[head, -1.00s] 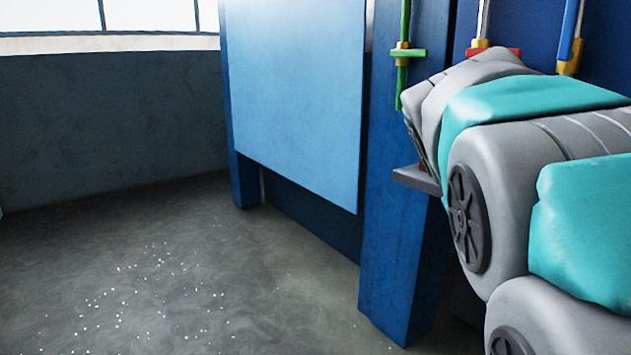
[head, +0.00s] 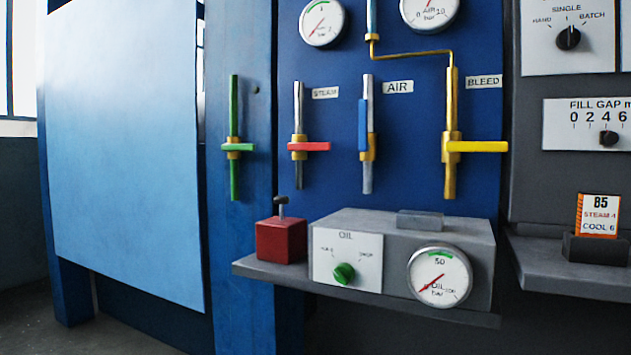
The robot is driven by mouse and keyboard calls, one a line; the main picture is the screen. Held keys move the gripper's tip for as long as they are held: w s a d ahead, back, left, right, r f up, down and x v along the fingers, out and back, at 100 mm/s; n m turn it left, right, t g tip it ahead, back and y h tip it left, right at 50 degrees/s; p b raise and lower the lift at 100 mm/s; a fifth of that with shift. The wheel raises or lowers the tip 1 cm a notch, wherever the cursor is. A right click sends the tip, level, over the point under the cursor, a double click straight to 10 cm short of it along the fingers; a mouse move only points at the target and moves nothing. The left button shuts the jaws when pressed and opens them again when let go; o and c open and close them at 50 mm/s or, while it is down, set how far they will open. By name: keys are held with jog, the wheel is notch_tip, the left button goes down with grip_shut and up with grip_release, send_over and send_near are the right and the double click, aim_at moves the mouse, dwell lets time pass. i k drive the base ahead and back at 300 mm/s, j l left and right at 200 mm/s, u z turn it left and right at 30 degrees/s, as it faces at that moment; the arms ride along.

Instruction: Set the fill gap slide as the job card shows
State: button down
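The fill gap panel (head: 565,125) is at the right edge of the head view, white, lettered "FILL GAP m", and cut off by the frame. Its scale shows 0, 2, 4 and 6. The job card (head: 598,214), orange and white, stands upright in a dark holder below the panel. It seems to read "85", "STEAM 4", "COOL 6"; the small print is hard to read. My gripper is not in view.
A grey shelf (head: 545,268) runs under the card. To the left are an oil box (head: 400,230) with green knob and gauge, a red block (head: 281,240), and several valves with coloured handles. A mode dial (head: 568,38) is above the panel. A big light-blue panel (head: 125,150) stands at left.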

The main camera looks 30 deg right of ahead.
aim_at(606, 137)
jog(key=z, duration=2.3)
